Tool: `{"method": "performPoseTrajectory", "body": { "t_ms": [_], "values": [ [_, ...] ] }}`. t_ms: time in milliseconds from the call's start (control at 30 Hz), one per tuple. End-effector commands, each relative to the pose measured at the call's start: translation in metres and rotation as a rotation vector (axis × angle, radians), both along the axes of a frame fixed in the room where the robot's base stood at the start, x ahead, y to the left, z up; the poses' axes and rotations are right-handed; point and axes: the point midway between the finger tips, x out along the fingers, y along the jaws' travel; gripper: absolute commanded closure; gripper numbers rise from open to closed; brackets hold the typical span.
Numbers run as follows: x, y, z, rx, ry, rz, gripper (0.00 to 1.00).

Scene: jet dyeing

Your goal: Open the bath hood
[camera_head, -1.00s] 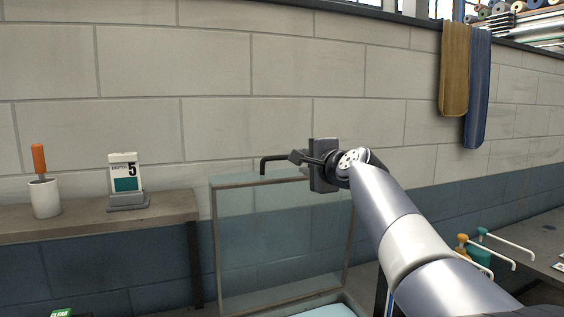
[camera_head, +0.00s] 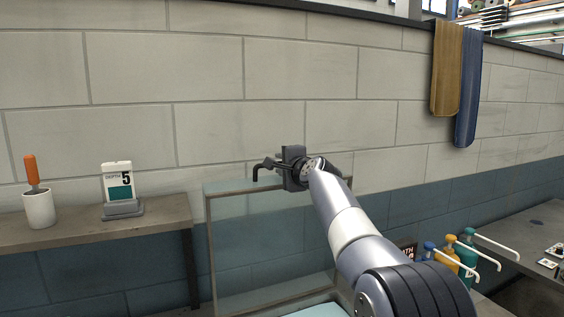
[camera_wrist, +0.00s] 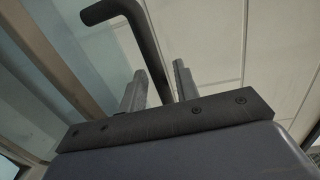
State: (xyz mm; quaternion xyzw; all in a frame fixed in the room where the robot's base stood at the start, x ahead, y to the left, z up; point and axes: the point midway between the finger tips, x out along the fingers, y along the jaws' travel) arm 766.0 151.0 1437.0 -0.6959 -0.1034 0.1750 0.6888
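The bath hood (camera_head: 265,250) is a clear panel in a grey-brown frame, standing steeply raised in the head view. Its frame also shows along the left of the wrist view (camera_wrist: 62,62). Its dark bar handle (camera_head: 258,172) juts out by the top edge. In the wrist view the handle (camera_wrist: 148,45) runs down between the two fingers of my gripper (camera_wrist: 160,85). The fingers stand apart, one on each side of the bar, with slim gaps showing. In the head view my gripper (camera_head: 274,164) is at the hood's top edge and hides part of the handle.
A shelf (camera_head: 150,215) at left holds a white cup (camera_head: 39,208) with an orange-handled tool and a number 5 card stand (camera_head: 119,190). Pump bottles (camera_head: 450,252) stand at right, near a side table (camera_head: 530,235). Two cloths (camera_head: 447,70) hang on the wall behind.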

Motion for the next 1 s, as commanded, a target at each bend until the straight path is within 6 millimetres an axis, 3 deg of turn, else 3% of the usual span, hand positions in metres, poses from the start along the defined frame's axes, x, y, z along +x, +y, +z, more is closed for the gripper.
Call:
{"method": "performPoseTrajectory", "body": {
  "t_ms": [233,600,1000],
  "values": [
    [0.0003,0.0001,-0.0002,-0.001,0.000,0.000,0.70],
    [0.0002,0.0000,-0.0001,-0.001,0.000,0.000,1.00],
    [0.0001,-0.0001,-0.0004,-0.001,0.000,0.000,1.00]
  ]
}}
